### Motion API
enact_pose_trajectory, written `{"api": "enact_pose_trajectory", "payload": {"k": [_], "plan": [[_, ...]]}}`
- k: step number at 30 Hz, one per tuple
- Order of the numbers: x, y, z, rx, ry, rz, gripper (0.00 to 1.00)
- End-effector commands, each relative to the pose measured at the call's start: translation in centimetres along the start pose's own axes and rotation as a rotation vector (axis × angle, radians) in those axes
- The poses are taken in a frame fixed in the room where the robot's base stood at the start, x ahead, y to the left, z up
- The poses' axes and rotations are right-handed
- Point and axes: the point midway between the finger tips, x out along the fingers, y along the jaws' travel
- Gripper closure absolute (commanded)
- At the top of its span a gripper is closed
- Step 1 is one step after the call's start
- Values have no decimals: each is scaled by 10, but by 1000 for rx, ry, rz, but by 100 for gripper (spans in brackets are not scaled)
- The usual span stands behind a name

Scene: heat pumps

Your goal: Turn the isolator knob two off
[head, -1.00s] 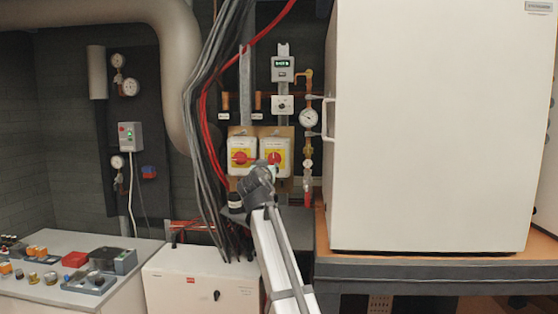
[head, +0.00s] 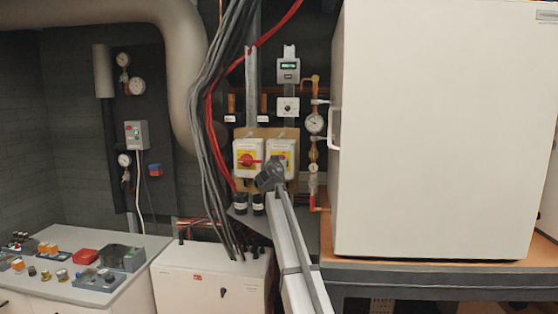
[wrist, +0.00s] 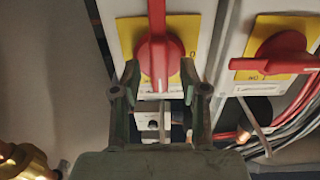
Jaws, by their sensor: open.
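Two white isolator boxes with yellow plates and red knobs hang side by side on the wall. In the head view, the left isolator (head: 248,158) shows its red handle lying horizontal. The right isolator (head: 281,148) is partly hidden by my gripper (head: 271,176). The wrist view looks upside down against the head view. There, the near red knob (wrist: 158,52) has its handle vertical, and the other knob (wrist: 284,54) lies roughly horizontal. My gripper (wrist: 160,82) is open, its fingertips on either side of the near handle's lower end; contact is not clear.
Grey and red cables (head: 222,110) hang just left of the isolators. A gauge (head: 314,123) on copper pipe and a large white cabinet (head: 430,130) stand to the right. A small control box (head: 288,106) sits above. A white box (head: 212,280) stands below.

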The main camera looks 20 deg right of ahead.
Motion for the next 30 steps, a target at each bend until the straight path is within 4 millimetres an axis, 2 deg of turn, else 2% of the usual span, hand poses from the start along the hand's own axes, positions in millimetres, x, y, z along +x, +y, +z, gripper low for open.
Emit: {"api": "enact_pose_trajectory", "payload": {"k": [11, 12, 15, 30], "plan": [[4, 0, 0, 0, 0, 0, 56], [4, 0, 0, 0, 0, 0, 70], [4, 0, 0, 0, 0, 0, 100], [5, 0, 1, -58, 1, 0, 100]]}}
